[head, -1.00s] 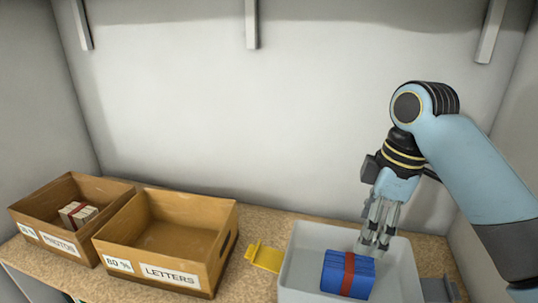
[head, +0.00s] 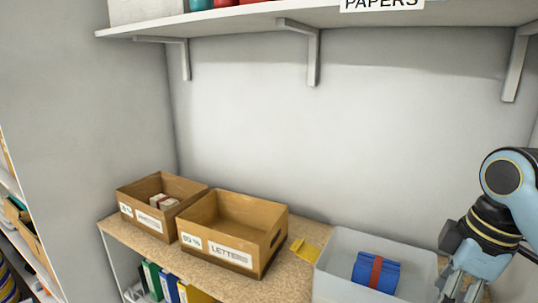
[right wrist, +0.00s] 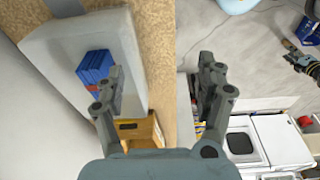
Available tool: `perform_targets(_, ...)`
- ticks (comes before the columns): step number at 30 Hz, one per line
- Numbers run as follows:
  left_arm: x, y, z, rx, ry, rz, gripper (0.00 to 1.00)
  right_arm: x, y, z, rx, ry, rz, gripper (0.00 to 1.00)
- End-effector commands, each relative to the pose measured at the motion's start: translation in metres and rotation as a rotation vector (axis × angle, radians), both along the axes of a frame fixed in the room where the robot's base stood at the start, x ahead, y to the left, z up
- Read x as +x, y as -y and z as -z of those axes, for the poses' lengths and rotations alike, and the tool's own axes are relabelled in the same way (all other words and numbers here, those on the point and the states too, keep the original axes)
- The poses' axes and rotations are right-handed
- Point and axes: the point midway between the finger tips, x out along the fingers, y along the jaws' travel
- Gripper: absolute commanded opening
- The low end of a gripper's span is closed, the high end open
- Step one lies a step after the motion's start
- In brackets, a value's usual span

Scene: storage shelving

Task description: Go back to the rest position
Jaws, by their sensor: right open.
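My right gripper (head: 462,290) is at the lower right of the head view, beside the right end of the white bin. In the right wrist view its two fingers (right wrist: 160,95) are spread apart with nothing between them. The white bin (head: 345,240) stands on the cork-coloured shelf and holds a blue bundle (head: 376,272) with a red band. The bundle also shows in the right wrist view (right wrist: 93,66), apart from the fingers.
A letters box (head: 270,245), empty inside, and a photos box (head: 130,198) holding a pale bundle stand left of the bin. A yellow piece (head: 305,250) lies between letters box and bin. An upper shelf (head: 240,22) overhangs. The shelf edge borders open floor (right wrist: 230,60).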

Motion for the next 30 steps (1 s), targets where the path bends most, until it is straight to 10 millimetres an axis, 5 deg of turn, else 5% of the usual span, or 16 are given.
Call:
perform_targets(16, -0.012, 0.0, 0.001, 0.0, -0.02, -0.002, 0.4, -0.079, -0.009, 0.035, -0.02, 0.068, 0.389, 0.72)
perform_targets(30, -0.01, 0.0, 0.001, 0.0, -0.017, -0.001, 0.4, -0.164, -0.008, 0.028, 0.003, 0.176, 0.818, 0.72)
